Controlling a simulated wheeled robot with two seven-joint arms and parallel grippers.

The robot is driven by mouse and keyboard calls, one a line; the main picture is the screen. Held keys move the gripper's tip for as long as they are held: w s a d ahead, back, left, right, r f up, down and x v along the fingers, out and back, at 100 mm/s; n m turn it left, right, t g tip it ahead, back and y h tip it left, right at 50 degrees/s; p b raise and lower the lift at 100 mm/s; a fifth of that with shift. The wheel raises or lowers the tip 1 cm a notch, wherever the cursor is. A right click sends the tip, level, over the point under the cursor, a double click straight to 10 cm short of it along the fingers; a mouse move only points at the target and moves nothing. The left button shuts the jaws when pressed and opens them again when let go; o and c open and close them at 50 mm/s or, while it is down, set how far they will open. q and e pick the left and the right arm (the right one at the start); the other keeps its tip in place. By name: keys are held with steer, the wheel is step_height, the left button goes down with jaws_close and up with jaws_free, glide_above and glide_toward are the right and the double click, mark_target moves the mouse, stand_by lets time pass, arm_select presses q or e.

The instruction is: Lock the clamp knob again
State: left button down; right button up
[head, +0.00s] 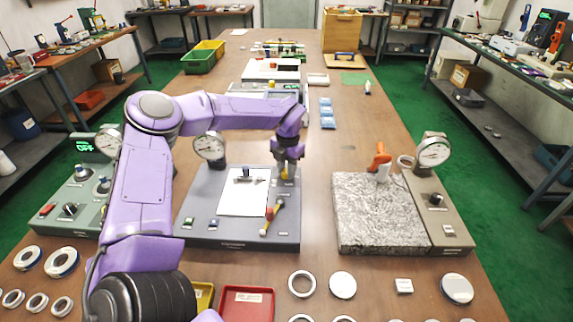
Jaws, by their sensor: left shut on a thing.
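A dark grey gauge fixture (205,235) stands on the near part of the bench. My left arm reaches over it from the left, and my left gripper (287,172) points down at its back right corner. The gripper is shut on a small part there, which I take for the clamp knob. The fingers hide most of it, so its turn position cannot be read. A dial gauge (209,147) stands at the fixture's back left. A lever with a yellow and red handle (272,216) lies at its right side. My right gripper is not in view.
A speckled granite block (378,215) with an orange-handled tool (381,158) and another dial gauge (433,150) stands right. Rings and discs lie along the front near a red tray (246,304). Bare bench lies between fixture and granite.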

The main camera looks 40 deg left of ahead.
arm_select(q)
steer(key=c, duration=0.8)
jaws_free()
steer(key=shift+r, duration=0.1)
steer(key=r, duration=0.5)
steer(key=r+b, duration=0.1)
steer(key=r, duration=0.4)
steer(key=shift+d+r, duration=0.2)
steer(key=shift+r, duration=0.05)
